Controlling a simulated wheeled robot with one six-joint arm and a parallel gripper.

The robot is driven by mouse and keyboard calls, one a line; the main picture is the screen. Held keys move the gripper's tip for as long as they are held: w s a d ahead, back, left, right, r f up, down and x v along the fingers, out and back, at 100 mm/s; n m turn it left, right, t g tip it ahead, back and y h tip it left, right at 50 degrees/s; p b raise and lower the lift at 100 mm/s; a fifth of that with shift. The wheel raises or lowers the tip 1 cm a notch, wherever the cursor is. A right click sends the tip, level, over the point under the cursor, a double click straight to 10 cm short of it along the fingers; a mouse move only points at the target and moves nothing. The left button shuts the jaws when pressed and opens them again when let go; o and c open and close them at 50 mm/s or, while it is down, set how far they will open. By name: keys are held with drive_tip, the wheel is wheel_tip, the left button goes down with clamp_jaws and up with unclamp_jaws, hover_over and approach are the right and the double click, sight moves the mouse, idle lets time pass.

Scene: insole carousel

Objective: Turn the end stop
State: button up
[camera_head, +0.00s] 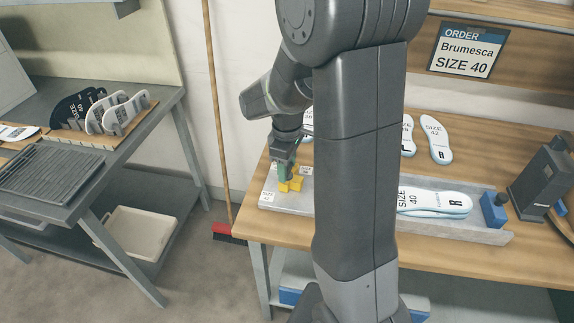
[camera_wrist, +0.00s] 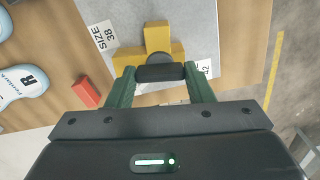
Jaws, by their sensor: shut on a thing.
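The yellow end stop (camera_head: 291,185) sits at the left end of the grey metal tray on the wooden bench. In the wrist view it is a cross-like yellow block (camera_wrist: 157,38) with side arms. A dark cylindrical bar lies across its near side. My gripper (camera_head: 286,174) reaches down onto the stop. In the wrist view its green fingers (camera_wrist: 160,73) stand on either side of the dark bar, shut on the stop. Size labels reading 38 (camera_wrist: 104,36) and 42 (camera_wrist: 205,69) lie beside it. My arm hides the middle of the tray in the head view.
White insoles (camera_head: 433,201) lie at the tray's right part, near a blue block (camera_head: 493,209). A red block (camera_wrist: 86,92) shows in the wrist view. A dark device (camera_head: 541,180) stands at right. An order sign (camera_head: 468,50) reads Brumesca SIZE 40. A rack of insoles (camera_head: 103,137) stands left.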

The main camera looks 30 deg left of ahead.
drive_tip(key=shift+n, duration=0.9)
drive_tip(key=shift+a+r, duration=0.1)
drive_tip(key=o, duration=1)
wheel_tip(320, 180, up, 14)
drive_tip(key=shift+f, duration=0.2)
wheel_tip(320, 180, down, 14)
drive_tip(key=shift+r, duration=0.1)
idle(0.4)
